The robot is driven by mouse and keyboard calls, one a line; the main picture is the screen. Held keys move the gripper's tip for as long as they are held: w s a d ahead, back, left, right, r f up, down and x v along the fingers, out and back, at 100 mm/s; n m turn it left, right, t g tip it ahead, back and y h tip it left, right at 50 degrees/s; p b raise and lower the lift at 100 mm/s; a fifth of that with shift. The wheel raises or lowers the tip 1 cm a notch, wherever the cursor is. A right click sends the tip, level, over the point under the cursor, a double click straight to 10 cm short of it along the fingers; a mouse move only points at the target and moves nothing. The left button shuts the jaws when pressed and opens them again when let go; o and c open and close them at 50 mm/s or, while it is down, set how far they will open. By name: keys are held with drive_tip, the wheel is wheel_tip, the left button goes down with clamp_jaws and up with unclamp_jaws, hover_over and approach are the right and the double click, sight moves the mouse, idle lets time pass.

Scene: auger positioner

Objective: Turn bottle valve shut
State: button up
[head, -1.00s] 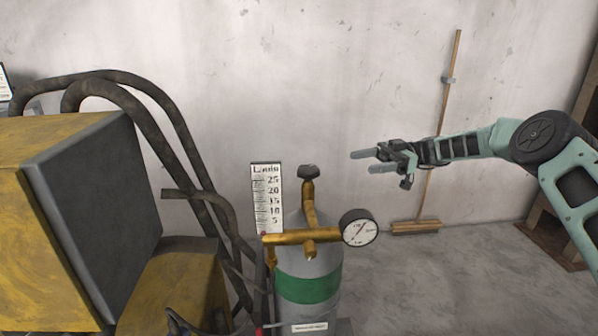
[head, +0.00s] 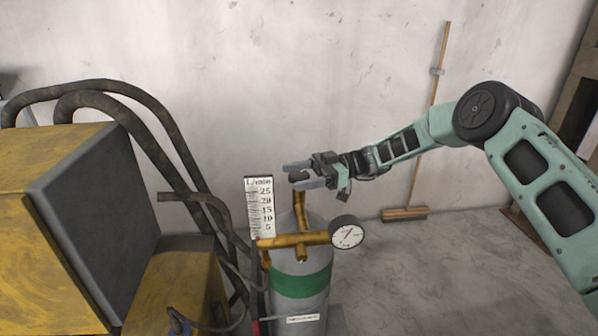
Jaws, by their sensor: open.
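The gas bottle (head: 301,305) is a grey cylinder with a green band, standing upright at the lower middle of the head view. A brass valve stem (head: 299,208) rises from its top. The dark valve knob (head: 299,177) sits at the top of the stem. My gripper (head: 297,176) is open, reaching in from the right. Its two fingers point left and lie on either side of the knob in the picture. I cannot tell whether they touch it.
A round pressure gauge (head: 347,233) sticks out right of the brass regulator (head: 290,239). A flow scale (head: 260,207) stands left of the stem. A yellow machine (head: 75,225) with dark hoses (head: 172,150) fills the left. A broom (head: 405,213) leans on the wall at right.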

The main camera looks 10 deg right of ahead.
drive_tip(key=shift+a, duration=0.1)
drive_tip(key=c, duration=1)
